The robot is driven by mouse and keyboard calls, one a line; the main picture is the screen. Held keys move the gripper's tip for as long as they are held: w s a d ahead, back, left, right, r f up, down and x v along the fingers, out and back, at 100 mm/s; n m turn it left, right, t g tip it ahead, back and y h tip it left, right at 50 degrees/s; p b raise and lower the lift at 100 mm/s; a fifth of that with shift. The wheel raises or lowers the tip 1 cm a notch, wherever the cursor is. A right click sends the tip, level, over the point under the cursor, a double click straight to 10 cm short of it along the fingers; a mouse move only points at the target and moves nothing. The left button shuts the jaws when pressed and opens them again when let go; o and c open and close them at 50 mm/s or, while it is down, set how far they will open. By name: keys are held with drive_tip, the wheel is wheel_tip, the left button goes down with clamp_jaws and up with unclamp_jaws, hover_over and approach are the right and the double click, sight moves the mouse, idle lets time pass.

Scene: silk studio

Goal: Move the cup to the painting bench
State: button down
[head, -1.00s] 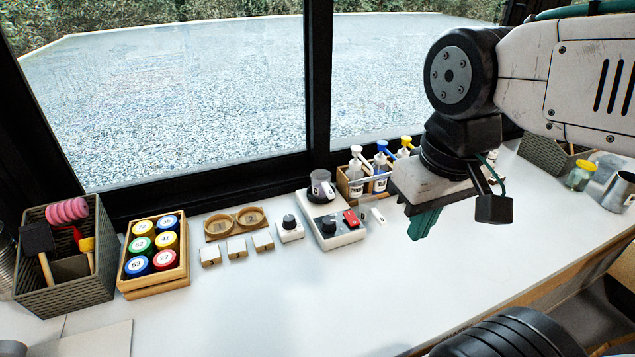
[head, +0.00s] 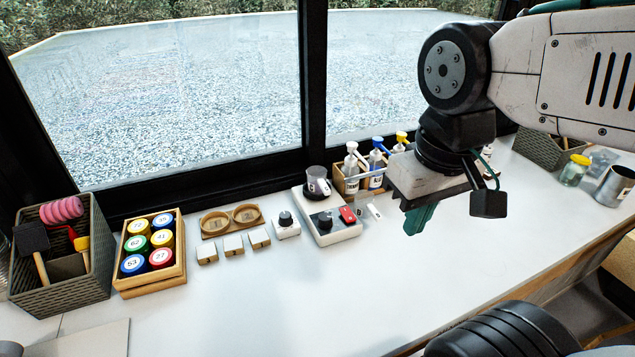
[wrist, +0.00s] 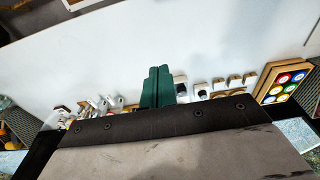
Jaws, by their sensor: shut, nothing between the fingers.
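A clear cup or beaker with a dark band (head: 317,182) stands upright on a white device (head: 345,232) with a dark knob and a red part, on the white bench. A grey metal cup (head: 615,187) stands at the far right of the bench. I cannot tell which is the task's cup. My gripper (head: 416,222) has green fingers, pressed together and empty, above the bench to the right of the device. In the wrist view the closed fingers (wrist: 158,85) show over the bench top. No separate painting bench can be picked out.
A wooden rack of spray bottles (head: 362,178) stands by the window. A tray of coloured paint jars (head: 150,282) and a basket of tools (head: 100,285) are at left. A yellow-lidded jar (head: 575,172) is at right. The bench's front middle (head: 300,300) is clear.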

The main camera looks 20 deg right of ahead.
drive_tip(key=c, duration=1.6)
unclamp_jaws()
drive_tip(key=shift+c, duration=0.2)
drive_tip(key=shift+o, duration=1.2)
drive_tip(key=shift+w+f, duration=0.1)
drive_tip(key=shift+f, duration=0.15)
drive_tip(key=g, duration=0.1)
hover_over(325, 186)
drive_tip(key=shift+m, duration=0.3)
wheel_tip(325, 186, down, 8)
drive_tip(key=shift+r, duration=0.1)
drive_tip(key=shift+f, duration=3)
